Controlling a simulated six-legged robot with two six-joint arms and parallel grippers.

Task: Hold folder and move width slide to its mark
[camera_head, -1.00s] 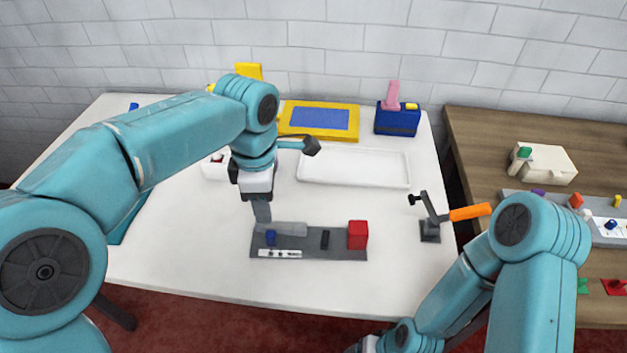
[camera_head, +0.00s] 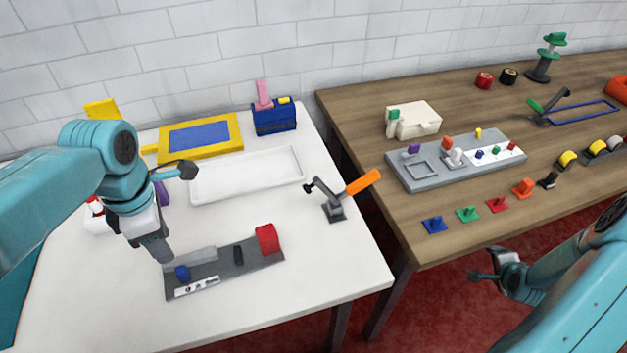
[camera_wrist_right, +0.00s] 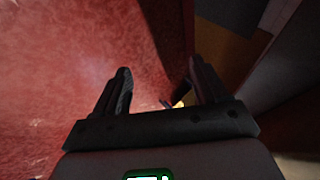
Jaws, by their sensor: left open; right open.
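A dark grey plate (camera_head: 222,270) lies on the white table, with a blue knob (camera_head: 182,273), a white marked strip (camera_head: 197,287), a small black upright piece (camera_head: 238,255) and a red block (camera_head: 267,239). A pale grey bar lies along its back edge. I cannot tell which part is the folder or the width slide. My left gripper (camera_head: 158,248) points down at the plate's left end, close to the blue knob; contact is unclear. It is open. My right gripper (camera_head: 488,276) hangs over the red floor, right of the white table. In the right wrist view its fingers (camera_wrist_right: 157,90) are apart and empty.
A clamp with an orange handle (camera_head: 362,182) stands on the white table's right side. A white tray (camera_head: 248,174), yellow frame (camera_head: 233,138) and blue box (camera_head: 274,118) are behind. The wooden table (camera_head: 350,115) holds a grey fixture (camera_head: 420,178) and several coloured pieces. A floor gap separates the tables.

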